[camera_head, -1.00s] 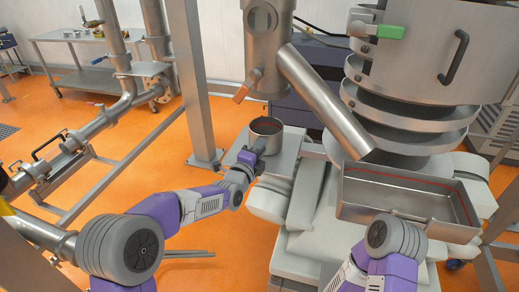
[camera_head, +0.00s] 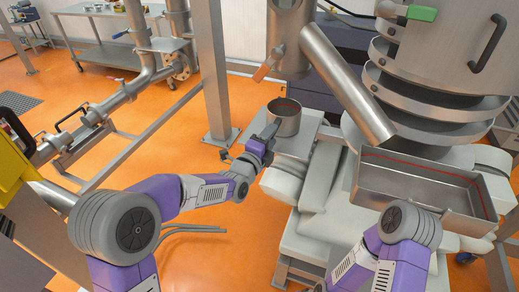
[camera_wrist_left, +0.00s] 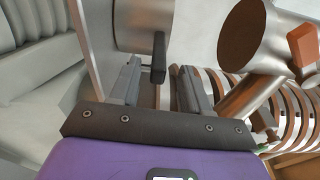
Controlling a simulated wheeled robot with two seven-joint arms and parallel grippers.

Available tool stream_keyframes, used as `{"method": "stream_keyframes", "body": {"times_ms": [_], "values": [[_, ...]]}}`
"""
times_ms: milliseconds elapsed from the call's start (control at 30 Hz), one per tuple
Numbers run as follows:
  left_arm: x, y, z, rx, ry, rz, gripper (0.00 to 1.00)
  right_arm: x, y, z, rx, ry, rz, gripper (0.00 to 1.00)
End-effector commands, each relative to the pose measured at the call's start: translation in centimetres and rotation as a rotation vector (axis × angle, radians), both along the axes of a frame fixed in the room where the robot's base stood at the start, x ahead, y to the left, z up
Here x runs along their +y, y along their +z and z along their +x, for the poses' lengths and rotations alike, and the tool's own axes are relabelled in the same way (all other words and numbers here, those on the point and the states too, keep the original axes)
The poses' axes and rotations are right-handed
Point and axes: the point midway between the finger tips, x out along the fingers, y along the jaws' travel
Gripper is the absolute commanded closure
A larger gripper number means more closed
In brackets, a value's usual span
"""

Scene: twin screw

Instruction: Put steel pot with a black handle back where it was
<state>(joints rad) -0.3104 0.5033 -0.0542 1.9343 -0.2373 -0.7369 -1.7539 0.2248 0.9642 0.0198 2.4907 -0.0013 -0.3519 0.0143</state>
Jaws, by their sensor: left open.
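The steel pot (camera_head: 284,122) stands upright on a small grey plate (camera_head: 307,138) beside the large machine. In the left wrist view the pot's wall (camera_wrist_left: 138,28) is at the top, with its black handle (camera_wrist_left: 158,55) pointing toward me. My left gripper (camera_head: 268,131) is at the near left side of the pot. In the left wrist view its fingers (camera_wrist_left: 158,72) are apart, with the handle end between their tips and a gap at the right finger. I cannot tell whether the left finger touches it. My right arm shows at lower right, but its gripper is out of view.
A steel tray (camera_head: 420,190) sits right of the plate, under a slanted discharge pipe (camera_head: 345,83). A vertical post (camera_head: 215,75) stands left of the pot. A steel worktable (camera_head: 95,30) is at the back left. Orange floor (camera_head: 190,255) is open below my left arm.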

Motion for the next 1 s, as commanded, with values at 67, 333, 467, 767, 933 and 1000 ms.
{"method": "stream_keyframes", "body": {"times_ms": [67, 333, 467, 767, 933, 1000], "values": [[0.7, 0.1, -1.5, 0.0, -0.001, 0.0, 0.53, 0.0, 0.1, 0.0, 0.0, 0.0, 0.0, 0.53], [2.5, 0.1, -5.2, 0.0, 0.001, 0.0, 0.53, 0.0, 0.4, 0.0, 0.0, 0.0, 0.0, 0.53], [2.9, 0.0, -6.1, 0.001, 0.0, 0.0, 0.53, 0.0, 0.4, 0.0, 0.0, 0.0, 0.0, 0.53], [3.4, -2.6, -6.4, 0.089, 0.011, -0.045, 0.53, 0.0, 0.4, 0.0, 0.0, 0.0, 0.0, 0.53], [5.4, -13.6, -7.6, 0.492, 0.112, -0.288, 0.53, 0.0, 0.4, 0.0, 0.0, 0.0, 0.0, 0.53], [6.5, -19.4, -9.4, 0.713, 0.205, -0.437, 0.53, 0.0, 0.4, 0.0, 0.0, 0.0, 0.0, 0.53]]}}
